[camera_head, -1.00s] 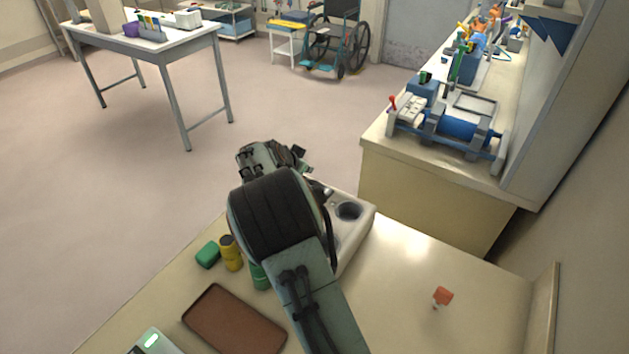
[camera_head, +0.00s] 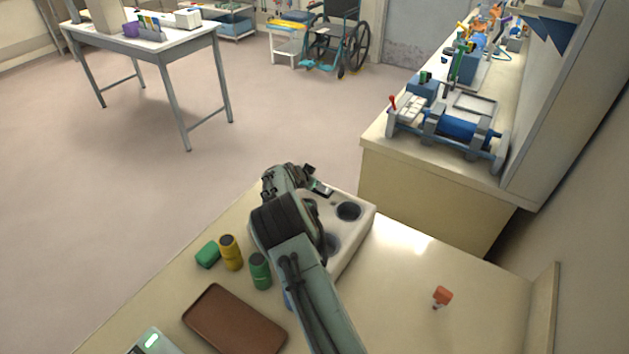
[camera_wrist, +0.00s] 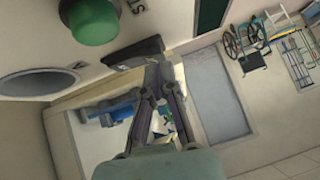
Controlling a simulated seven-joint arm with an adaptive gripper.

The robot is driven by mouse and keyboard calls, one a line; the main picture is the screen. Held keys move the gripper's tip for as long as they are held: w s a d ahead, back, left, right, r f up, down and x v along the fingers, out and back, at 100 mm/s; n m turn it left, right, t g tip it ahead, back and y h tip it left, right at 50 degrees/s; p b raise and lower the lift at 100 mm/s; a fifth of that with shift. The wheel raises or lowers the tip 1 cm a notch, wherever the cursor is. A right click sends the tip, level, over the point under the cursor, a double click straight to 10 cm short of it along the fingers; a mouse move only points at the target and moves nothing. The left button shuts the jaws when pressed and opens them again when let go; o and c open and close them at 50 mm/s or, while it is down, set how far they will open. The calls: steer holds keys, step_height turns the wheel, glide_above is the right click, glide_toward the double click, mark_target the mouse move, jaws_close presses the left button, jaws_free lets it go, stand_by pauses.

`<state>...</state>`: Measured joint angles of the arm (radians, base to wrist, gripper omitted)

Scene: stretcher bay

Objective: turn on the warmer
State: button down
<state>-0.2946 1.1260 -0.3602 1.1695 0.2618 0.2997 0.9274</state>
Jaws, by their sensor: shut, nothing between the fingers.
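The warmer (camera_head: 352,245) is a pale box with round wells at the far edge of the near counter, partly hidden by my arm. In the wrist view its pale top (camera_wrist: 120,20) fills the upper left, with a round well (camera_wrist: 40,83), a green dome-topped round part (camera_wrist: 95,22) and a dark wedge-shaped switch (camera_wrist: 136,53). My gripper (camera_head: 312,174) is over the warmer's far end. In the wrist view my gripper (camera_wrist: 158,68) is shut and empty, its tips close by the switch's right end; I cannot tell whether they touch it.
Left of the warmer are a green block (camera_head: 208,254), a yellow bottle (camera_head: 231,253), a green bottle (camera_head: 260,271) and a brown tray (camera_head: 234,320). A small red-orange item (camera_head: 442,296) lies at right. The counter between it and the warmer is clear.

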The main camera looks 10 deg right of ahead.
mark_target(316, 188)
steer(key=shift+w+a+f, duration=0.1)
steer(key=shift+w+f, duration=0.05)
steer(key=shift+f, duration=0.3)
steer(key=shift+s+d+r, duration=0.4)
steer(key=shift+s+d, duration=0.1)
steer(key=shift+s, duration=0.05)
steer(key=shift+r, duration=0.1)
steer(key=shift+w+r, duration=0.1)
steer(key=shift+r, duration=0.2)
steer(key=r, duration=0.3)
steer(key=shift+w+a, duration=0.15)
steer(key=shift+a, duration=0.05)
steer(key=w+a+v, duration=0.1)
steer(key=v, duration=0.9)
steer(key=shift+w+a, duration=0.25)
steer(key=shift+a, duration=0.1)
